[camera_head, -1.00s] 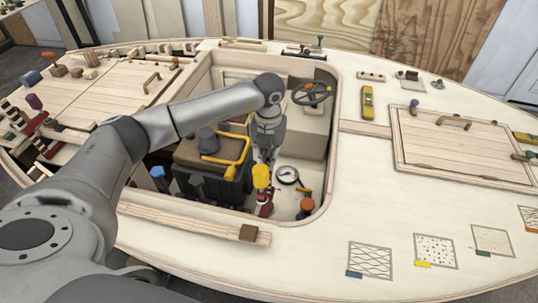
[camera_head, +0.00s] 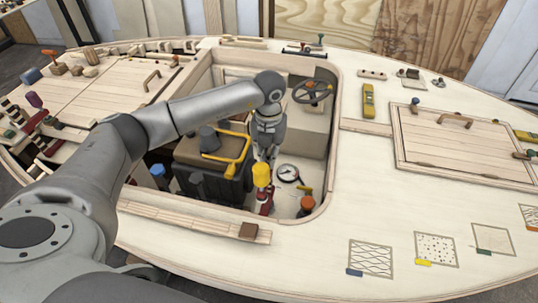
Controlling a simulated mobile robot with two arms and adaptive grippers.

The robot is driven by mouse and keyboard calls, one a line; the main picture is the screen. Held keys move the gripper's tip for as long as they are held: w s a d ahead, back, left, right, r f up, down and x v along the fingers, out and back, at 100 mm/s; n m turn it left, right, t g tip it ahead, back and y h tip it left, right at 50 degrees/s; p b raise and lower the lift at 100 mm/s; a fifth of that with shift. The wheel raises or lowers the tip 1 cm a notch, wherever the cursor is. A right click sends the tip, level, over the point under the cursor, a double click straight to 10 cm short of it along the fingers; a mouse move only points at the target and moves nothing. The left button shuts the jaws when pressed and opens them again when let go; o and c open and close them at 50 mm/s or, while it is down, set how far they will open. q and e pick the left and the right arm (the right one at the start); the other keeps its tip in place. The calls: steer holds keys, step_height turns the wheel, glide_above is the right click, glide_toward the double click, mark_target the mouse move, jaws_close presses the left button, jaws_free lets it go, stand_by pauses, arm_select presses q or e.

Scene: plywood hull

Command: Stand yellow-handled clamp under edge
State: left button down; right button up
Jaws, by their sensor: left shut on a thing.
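The clamp has a yellow handle (camera_head: 262,175) and a red body (camera_head: 266,201), and it stands roughly upright inside the cockpit opening. My left gripper (camera_head: 267,157) reaches down into the opening and is shut on the clamp at the top of its yellow handle. The fingertips are small and partly hidden. The near edge of the opening (camera_head: 275,222) lies just in front of the clamp's lower part. I cannot tell whether the clamp touches that edge or the floor below. My right gripper is not in view.
Left of the clamp stands a dark box with a yellow bar (camera_head: 237,160). To its right are a round gauge (camera_head: 288,173) and an orange-topped item (camera_head: 307,203). A steering wheel (camera_head: 312,92) sits at the back.

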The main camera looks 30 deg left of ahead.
mark_target(260, 182)
arm_select(q)
steer(key=shift+s+d+p, duration=0.2)
steer(key=shift+s+p, duration=0.1)
steer(key=shift+s, duration=0.35)
steer(key=shift+s+d+p, duration=0.25)
steer(key=shift+s+p, duration=0.1)
steer(key=shift+s, duration=0.7)
steer(key=shift+s+d, duration=0.1)
steer(key=shift+s, duration=0.3)
steer(key=shift+s+d, duration=0.1)
steer(key=shift+s, duration=0.2)
steer(key=shift+s+d+p, duration=0.3)
steer(key=shift+s+p, duration=0.05)
steer(key=shift+s, duration=0.7)
steer(key=shift+s+d+p, duration=0.25)
steer(key=shift+s+p, duration=0.1)
steer(key=shift+s, duration=0.7)
